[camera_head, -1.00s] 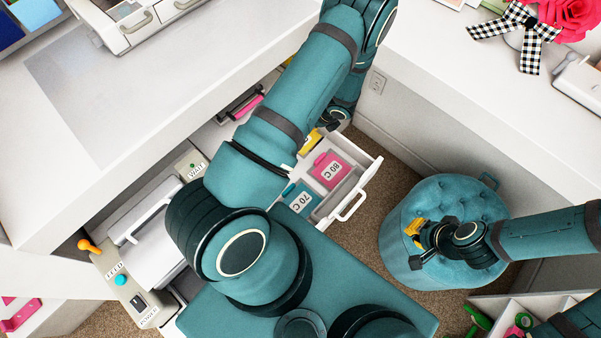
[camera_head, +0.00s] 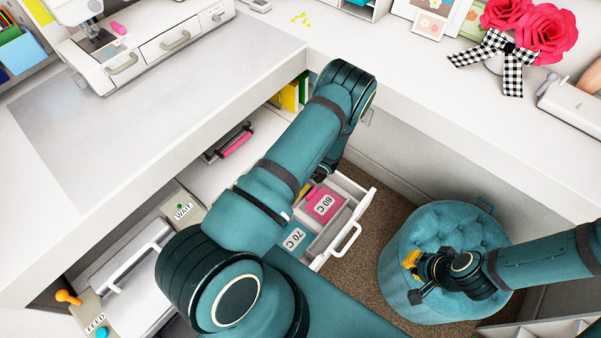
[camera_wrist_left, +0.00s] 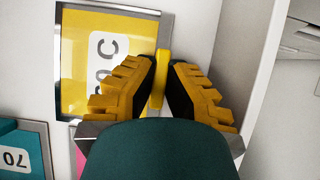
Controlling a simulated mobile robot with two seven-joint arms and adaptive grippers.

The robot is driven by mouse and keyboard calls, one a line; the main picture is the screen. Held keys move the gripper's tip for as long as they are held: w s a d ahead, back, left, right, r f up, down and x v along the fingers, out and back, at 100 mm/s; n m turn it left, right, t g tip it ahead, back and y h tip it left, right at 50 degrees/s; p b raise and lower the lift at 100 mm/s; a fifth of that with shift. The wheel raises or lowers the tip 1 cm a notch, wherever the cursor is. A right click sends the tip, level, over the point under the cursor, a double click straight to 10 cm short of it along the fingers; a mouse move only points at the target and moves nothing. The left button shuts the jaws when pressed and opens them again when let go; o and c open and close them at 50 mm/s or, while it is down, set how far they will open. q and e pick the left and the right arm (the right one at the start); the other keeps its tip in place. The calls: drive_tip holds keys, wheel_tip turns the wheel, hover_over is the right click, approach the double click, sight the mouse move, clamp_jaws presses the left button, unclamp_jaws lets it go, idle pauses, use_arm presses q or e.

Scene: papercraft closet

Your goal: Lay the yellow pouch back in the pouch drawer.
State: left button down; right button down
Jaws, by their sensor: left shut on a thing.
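The yellow pouch (camera_wrist_left: 75,70), with a white label, shows in the left wrist view lying flat within a grey-edged compartment of the pouch drawer. My left gripper (camera_wrist_left: 160,85) is shut on its upright yellow tab. Whether the pouch rests on the bottom cannot be told. In the head view my left arm hides most of the pouch; a sliver of yellow (camera_head: 306,188) shows. The open pouch drawer (camera_head: 366,203) holds a pink 80 C pouch (camera_head: 325,202) and a blue 70 C pouch (camera_head: 294,237). My right gripper (camera_head: 411,268) is over the pouf; its opening is unclear.
A round teal tufted pouf (camera_head: 440,225) stands right of the drawer. The white desk (camera_head: 250,60) overhangs at the back left, and another white counter (camera_head: 450,105) runs along the right. A laminator (camera_head: 125,290) stands at the lower left. Carpet shows between drawer and pouf.

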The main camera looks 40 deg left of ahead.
use_arm(q)
drive_tip(key=shift+r, duration=0.1)
drive_tip(key=shift+f, duration=0.2)
drive_tip(key=c, duration=1.1)
unclamp_jaws()
drive_tip(key=shift+c, duration=0.2)
drive_tip(key=shift+r, duration=0.1)
